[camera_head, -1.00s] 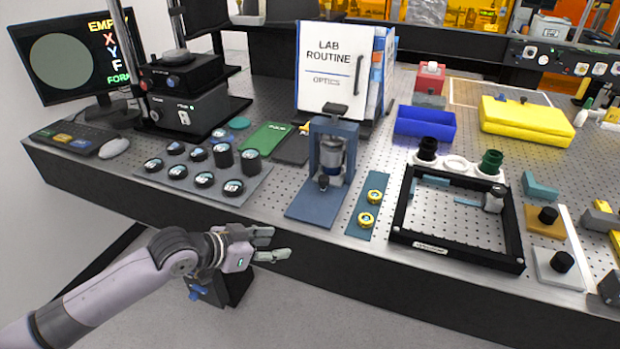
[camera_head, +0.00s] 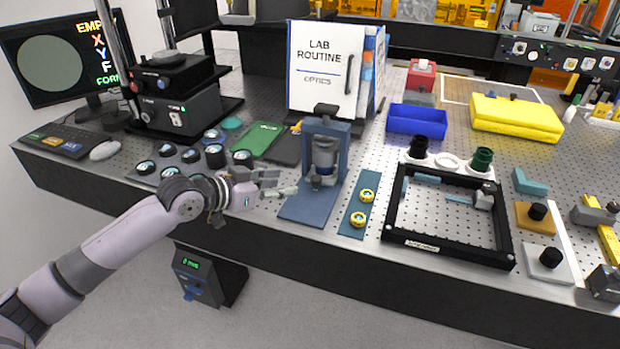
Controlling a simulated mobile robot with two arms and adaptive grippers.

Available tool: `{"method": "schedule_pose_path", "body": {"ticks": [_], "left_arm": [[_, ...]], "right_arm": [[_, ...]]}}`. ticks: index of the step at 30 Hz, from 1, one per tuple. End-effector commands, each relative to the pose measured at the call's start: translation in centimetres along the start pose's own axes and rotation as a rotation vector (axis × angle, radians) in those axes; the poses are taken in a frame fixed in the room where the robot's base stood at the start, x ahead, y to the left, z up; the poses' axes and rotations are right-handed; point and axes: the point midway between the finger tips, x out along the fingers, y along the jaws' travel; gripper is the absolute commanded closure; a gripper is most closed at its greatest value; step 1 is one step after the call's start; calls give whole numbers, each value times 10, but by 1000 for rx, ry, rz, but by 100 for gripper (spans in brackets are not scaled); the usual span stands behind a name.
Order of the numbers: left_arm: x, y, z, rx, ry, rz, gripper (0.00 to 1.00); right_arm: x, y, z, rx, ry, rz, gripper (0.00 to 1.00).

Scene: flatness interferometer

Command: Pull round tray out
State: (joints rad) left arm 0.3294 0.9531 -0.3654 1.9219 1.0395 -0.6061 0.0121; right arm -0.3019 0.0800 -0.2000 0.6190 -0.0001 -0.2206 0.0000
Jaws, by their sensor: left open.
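No round tray can be made out for certain. The interferometer at the left has a dark upper box (camera_head: 173,74) with a round top and a grey lower box (camera_head: 182,110) with a white mark on its front. My left gripper (camera_head: 283,182) is open and empty, to the right of and nearer than the interferometer. It reaches over the bench's front edge, just left of the blue stand (camera_head: 325,165), with its fingers pointing right. My arm hides part of the mat with several round optics (camera_head: 214,155). My right gripper is not in view.
A monitor (camera_head: 62,60) and keyboard (camera_head: 62,141) are at the left. A black frame (camera_head: 448,251) and blue bin (camera_head: 417,122) are to the right. A box with a display (camera_head: 205,275) is below the bench edge.

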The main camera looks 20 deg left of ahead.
Motion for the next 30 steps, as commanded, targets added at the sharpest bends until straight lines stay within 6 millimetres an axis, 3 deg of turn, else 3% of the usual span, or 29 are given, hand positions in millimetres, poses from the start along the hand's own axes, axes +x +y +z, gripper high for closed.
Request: {"method": "schedule_pose_path", "body": {"ticks": [9,15,21,30], "left_arm": [[66,1,-2,-4,1,1,56],[94,0,0,-1,-1,0,56],[105,0,0,1,-1,0,56],[106,0,1,1,-1,0,58]], "right_arm": [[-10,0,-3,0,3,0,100],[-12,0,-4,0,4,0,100],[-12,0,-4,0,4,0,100],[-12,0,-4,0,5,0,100]]}}
